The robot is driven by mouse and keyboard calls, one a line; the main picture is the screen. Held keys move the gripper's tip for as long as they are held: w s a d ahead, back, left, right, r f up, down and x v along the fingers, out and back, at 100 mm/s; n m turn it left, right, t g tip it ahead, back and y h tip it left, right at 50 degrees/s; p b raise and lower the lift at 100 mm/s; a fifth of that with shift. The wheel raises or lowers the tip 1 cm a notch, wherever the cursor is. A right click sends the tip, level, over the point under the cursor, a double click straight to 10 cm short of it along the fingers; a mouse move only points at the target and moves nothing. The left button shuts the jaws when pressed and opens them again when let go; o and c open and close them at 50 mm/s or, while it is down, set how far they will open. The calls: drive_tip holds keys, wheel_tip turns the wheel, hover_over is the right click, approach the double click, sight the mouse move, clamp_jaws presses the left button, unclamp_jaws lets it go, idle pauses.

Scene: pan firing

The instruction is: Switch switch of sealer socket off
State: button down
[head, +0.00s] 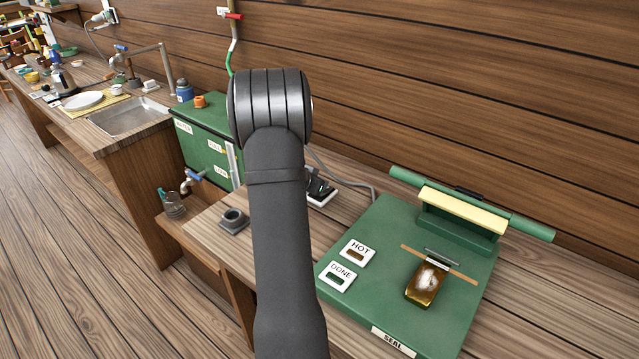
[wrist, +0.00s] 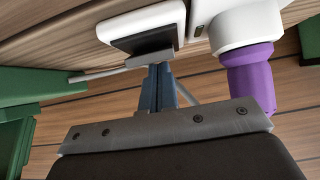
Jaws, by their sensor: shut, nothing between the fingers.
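The sealer (head: 410,275) is a green machine with HOT and DONE indicators at the right of the head view. A small white socket unit (head: 323,199) sits on the bench between my arm and the sealer. Dark parts cover much of it. In the wrist view, a white housing with a dark face (wrist: 145,24) shows at the top. My gripper (wrist: 151,60) is shut and empty, with its tips at the lower edge of this housing. I cannot tell whether they touch. The switch's position is not clear. My arm hides most of the gripper in the head view.
A purple plug-like part (wrist: 250,82) stands close right of my gripper. A grey cable (head: 350,184) runs behind the socket. A golden packet (head: 424,284) lies on the sealer. A green tank (head: 200,142) stands left of my arm; a wooden wall is behind.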

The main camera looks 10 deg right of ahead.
drive_tip(key=shift+w+d, duration=0.1)
drive_tip(key=shift+w+d+r, duration=0.2)
drive_tip(key=shift+w+d, duration=0.25)
drive_tip(key=shift+w, duration=0.05)
idle(0.3)
drive_tip(key=shift+r, duration=0.4)
wheel_tip(320, 180, up, 4)
drive_tip(key=shift+w+r, duration=0.1)
drive_tip(key=shift+r, duration=0.1)
drive_tip(key=s+a+r, duration=0.3)
drive_tip(key=r, duration=0.4)
drive_tip(key=shift+s+a, duration=0.15)
drive_tip(key=shift+s, duration=0.1)
